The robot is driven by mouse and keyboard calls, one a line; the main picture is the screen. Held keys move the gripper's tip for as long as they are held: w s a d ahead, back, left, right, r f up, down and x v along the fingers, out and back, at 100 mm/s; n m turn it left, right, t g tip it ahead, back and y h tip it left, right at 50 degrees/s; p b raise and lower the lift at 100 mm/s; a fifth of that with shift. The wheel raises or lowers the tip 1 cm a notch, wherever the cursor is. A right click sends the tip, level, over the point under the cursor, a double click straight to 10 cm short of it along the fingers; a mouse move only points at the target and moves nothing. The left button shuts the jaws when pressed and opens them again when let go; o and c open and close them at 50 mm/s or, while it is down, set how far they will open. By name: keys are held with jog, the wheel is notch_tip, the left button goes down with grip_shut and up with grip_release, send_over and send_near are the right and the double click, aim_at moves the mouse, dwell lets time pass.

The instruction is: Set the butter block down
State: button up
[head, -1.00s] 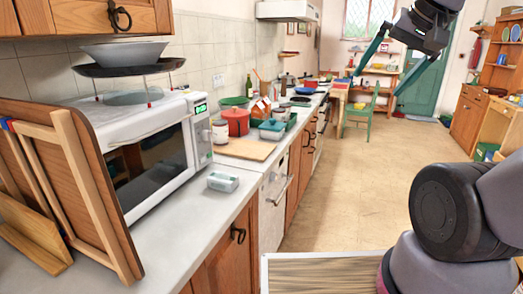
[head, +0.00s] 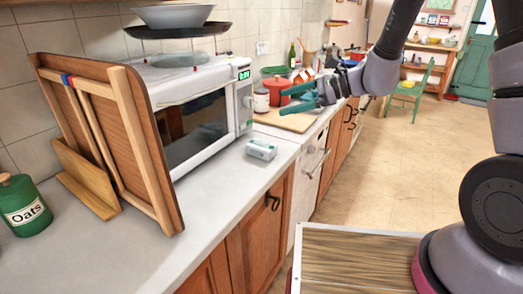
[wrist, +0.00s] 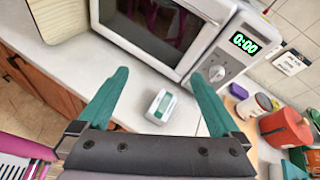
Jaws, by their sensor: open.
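The butter block (head: 261,149) is a small white and green packet lying on the grey-white worktop, in front of the right end of the microwave. It also shows in the wrist view (wrist: 161,105), between and beyond my fingertips. My gripper (head: 290,98) has two teal fingers, spread open with nothing between them. In the head view it hangs above the counter, to the upper right of the butter block and apart from it. In the wrist view my gripper (wrist: 155,85) faces the packet and the microwave front.
The white microwave (head: 207,113) stands behind the packet. A wooden board (head: 287,121), a red pot (head: 285,92) and several jars are further along the counter. The front worktop is clear.

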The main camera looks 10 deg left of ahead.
jog(key=w+a+f+m+t, duration=0.1)
jog(key=w+f+m, duration=0.1)
jog(key=f, duration=0.2)
jog(key=w+a+f+m+t, duration=0.1)
jog(key=a+f+m, duration=0.1)
jog(key=f, duration=0.3)
jog(key=m+t+h, duration=0.1)
jog(key=m+t, duration=0.1)
jog(key=m, duration=0.1)
send_near(269, 147)
jog(key=x, duration=0.5)
jog(key=shift+w+a, duration=0.15)
jog(key=shift+w+a+f, duration=0.1)
jog(key=shift+a+f, duration=0.1)
jog(key=x, duration=0.4)
jog(key=shift+w+a+f, duration=0.1)
jog(key=shift+w+a, duration=0.05)
jog(key=shift+a, duration=0.15)
jog(key=x, duration=0.5)
jog(key=shift+w+a+r, duration=0.1)
jog(key=shift+a+r, duration=0.1)
jog(key=shift+a, duration=0.2)
grip_shut()
jog(key=shift+r, duration=0.1)
